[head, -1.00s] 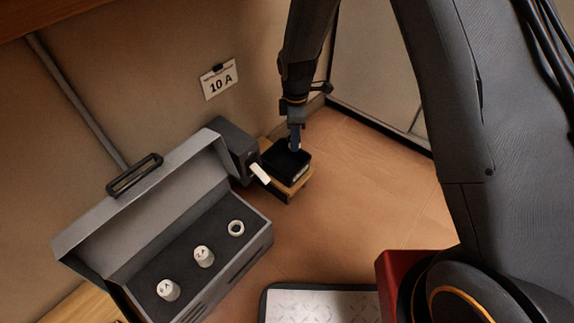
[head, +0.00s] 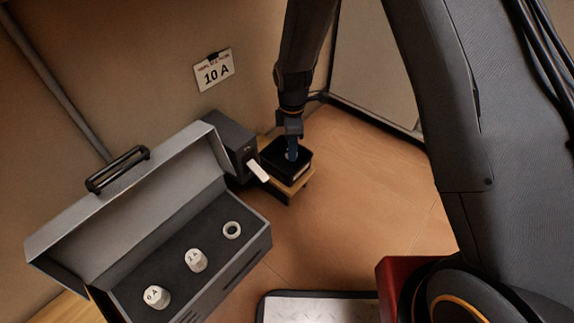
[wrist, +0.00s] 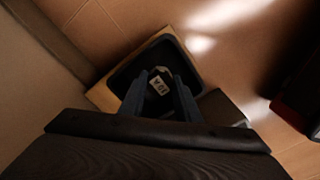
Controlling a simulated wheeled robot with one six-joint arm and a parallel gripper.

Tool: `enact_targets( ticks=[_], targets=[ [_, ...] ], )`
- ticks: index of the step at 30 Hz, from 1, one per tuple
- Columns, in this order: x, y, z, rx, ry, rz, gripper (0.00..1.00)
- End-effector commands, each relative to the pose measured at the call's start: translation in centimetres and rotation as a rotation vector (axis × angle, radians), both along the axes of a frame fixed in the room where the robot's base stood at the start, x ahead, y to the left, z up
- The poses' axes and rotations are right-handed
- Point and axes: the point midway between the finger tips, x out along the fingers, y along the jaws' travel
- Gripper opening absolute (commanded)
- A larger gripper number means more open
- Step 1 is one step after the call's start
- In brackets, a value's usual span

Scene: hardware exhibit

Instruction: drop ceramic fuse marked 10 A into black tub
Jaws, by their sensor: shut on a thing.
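The black tub (head: 302,169) stands on a small wooden stand by the wall; its rim (wrist: 121,78) also shows in the wrist view. My gripper (head: 291,154) points down with its fingertips within the tub's outline. In the wrist view my gripper (wrist: 160,88) is shut on a white ceramic fuse (wrist: 158,81), whose upside-down marking looks like 10 A. The fuse is over or inside the tub; its exact height above the floor of the tub cannot be told. In the head view the fuse is mostly hidden by the fingers.
An open grey case (head: 250,249) at left holds fuses marked 6 A (head: 156,297) and 1 A (head: 196,260), and a white ring (head: 232,230). A dark box (head: 232,143) with a white tag stands beside the tub.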

Motion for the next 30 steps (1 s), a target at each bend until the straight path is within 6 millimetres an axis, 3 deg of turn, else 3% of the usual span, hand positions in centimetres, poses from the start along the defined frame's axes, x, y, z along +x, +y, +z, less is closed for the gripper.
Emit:
enact_targets(
  ticks=[6, 7, 10, 11, 22, 30],
  targets=[
    [0.0, 0.0, 0.0, 0.0, 0.0, 0.0, 0.08],
    [0.0, 0.0, 0.0, 0.0, 0.0, 0.0, 0.33],
    [0.0, 0.0, 0.0, 0.0, 0.0, -0.001, 0.5],
    [0.0, 0.0, 0.0, 0.0, 0.0, -0.001, 0.51],
    [0.0, -0.1, 0.4, 0.0, -0.001, -0.001, 0.51],
    [-0.1, 0.0, 3.7, 0.0, -0.002, -0.001, 0.51]
  ],
)
